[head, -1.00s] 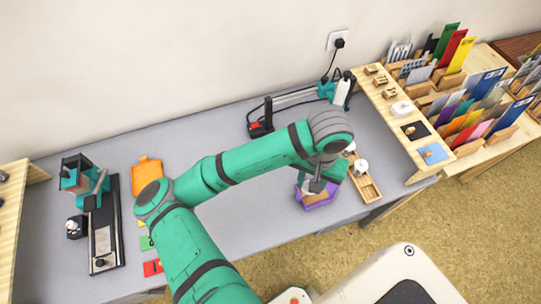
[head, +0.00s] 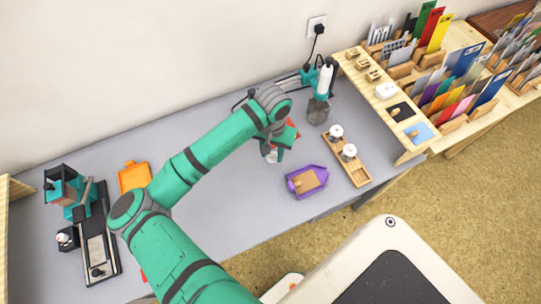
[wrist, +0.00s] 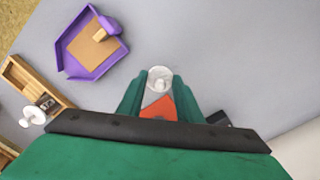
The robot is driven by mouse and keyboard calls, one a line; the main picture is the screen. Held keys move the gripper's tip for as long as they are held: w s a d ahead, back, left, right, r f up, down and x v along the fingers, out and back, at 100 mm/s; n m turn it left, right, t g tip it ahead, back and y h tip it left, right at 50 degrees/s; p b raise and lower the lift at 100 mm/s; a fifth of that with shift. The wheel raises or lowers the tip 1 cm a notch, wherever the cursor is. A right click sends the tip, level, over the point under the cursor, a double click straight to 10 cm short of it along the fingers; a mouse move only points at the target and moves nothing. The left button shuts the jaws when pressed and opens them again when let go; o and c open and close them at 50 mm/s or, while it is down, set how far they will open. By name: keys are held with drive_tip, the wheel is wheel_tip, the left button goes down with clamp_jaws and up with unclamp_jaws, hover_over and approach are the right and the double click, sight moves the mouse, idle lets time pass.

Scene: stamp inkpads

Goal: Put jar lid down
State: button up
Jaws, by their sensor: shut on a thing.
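My gripper (wrist: 160,90) is shut on a small round whitish piece, which I take to be the jar lid (wrist: 160,76). The lid shows between the green fingertips in the wrist view. In the head view my gripper (head: 272,150) hangs over the grey table, left of the purple tray, with the pale lid below it. I cannot tell the gap between lid and table. Two white-topped jars (head: 336,132) (head: 349,152) stand in a wooden holder (head: 360,177) to the right.
The purple tray (head: 292,187) with a tan pad lies near the table's front. A teal device (head: 326,80) stands behind, beside a wooden shelf (head: 412,150). A red-orange piece (wrist: 158,107) shows behind the lid. Grey table (head: 225,205) is clear left of the purple tray.

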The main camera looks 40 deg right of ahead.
sight(270, 156)
drive_tip(key=f, duration=0.1)
drive_tip(key=w+f, duration=0.1)
drive_tip(key=f, duration=0.1)
drive_tip(key=shift+a+f, duration=0.1)
drive_tip(key=shift+f, duration=0.5)
drive_tip(key=shift+s, duration=0.1)
drive_tip(key=o, duration=1)
wheel_tip(270, 156, up, 12)
drive_tip(key=shift+r, duration=0.1)
